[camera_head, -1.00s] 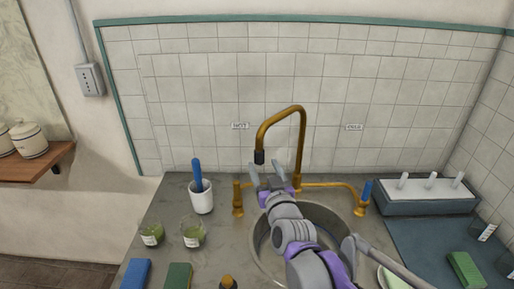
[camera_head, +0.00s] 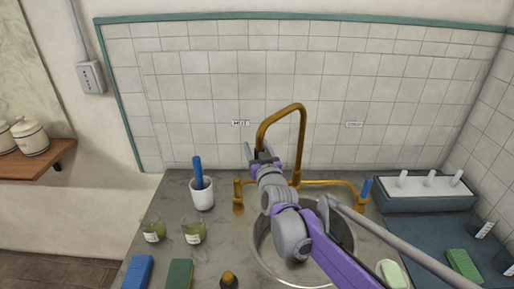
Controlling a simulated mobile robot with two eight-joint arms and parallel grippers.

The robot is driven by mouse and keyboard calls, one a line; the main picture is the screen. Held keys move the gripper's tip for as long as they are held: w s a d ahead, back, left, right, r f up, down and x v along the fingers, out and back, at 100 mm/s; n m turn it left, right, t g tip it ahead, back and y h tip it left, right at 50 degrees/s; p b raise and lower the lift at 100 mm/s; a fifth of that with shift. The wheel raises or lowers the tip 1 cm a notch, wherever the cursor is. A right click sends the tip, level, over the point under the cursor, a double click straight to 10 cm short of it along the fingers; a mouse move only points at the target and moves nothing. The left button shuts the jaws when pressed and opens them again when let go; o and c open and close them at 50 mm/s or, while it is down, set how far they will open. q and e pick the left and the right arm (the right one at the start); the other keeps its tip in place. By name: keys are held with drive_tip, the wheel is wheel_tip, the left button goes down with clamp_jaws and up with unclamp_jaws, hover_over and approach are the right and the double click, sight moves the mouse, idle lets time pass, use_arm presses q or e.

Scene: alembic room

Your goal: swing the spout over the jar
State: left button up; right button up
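The brass spout (camera_head: 302,140) rises behind the sink and arches to the left, its outlet end pointing down. My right gripper (camera_head: 261,152) is up at that outlet end. One finger shows just left of the spout; the gripper hides the outlet tip, and I cannot tell whether the fingers are closed on it. Two small labelled glass jars with green contents, a left one (camera_head: 154,231) and a right one (camera_head: 194,232), stand on the counter left of the sink. The spout end is not above either jar. My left gripper is not in view.
The round sink (camera_head: 262,240) lies under my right arm. Brass taps flank the spout, left (camera_head: 238,196) and right (camera_head: 365,190). A white cup (camera_head: 203,197) with a blue-handled tool stands behind the jars. Blue (camera_head: 137,272) and green (camera_head: 180,274) blocks lie at the front.

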clamp_jaws()
idle(1.2)
